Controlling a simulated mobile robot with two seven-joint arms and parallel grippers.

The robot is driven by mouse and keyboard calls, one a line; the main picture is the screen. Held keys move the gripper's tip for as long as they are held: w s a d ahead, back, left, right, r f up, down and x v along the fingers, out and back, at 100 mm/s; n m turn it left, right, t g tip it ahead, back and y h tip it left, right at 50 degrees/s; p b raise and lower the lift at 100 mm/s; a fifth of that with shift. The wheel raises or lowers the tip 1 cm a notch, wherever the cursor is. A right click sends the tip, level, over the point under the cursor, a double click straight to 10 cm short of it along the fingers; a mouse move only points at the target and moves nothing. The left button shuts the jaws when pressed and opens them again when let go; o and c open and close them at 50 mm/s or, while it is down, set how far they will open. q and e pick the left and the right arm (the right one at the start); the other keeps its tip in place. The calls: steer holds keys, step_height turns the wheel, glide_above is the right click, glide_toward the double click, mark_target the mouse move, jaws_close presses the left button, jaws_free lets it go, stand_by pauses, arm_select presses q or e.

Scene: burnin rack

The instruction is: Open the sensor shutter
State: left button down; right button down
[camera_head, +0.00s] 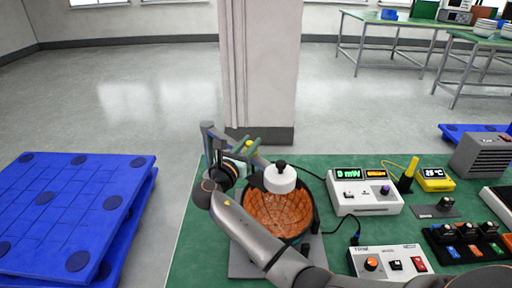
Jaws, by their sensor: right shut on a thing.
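My right gripper (245,150) is at the back left of the green bench, beside a grey-blue upright bracket (208,131). It is shut on a small part there that I take to be the sensor shutter; the fingers and wrist mostly hide it. A white round cap with a black knob (281,179) stands just right of the gripper, over a round orange patterned dish (276,212) with a dark rim. My right forearm crosses in front of the dish's left side. My left gripper is not in view.
A power meter (365,191) reading about 0 mW stands right of the dish. A white control box (388,262), a yellow 25 °C display (436,179) and cabled fixtures fill the right side. Blue pallets (68,215) lie on the floor at left. A pillar (262,65) stands behind the bench.

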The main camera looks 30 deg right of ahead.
steer(key=shift+w, duration=0.1)
steer(key=c, duration=0.7)
jaws_free()
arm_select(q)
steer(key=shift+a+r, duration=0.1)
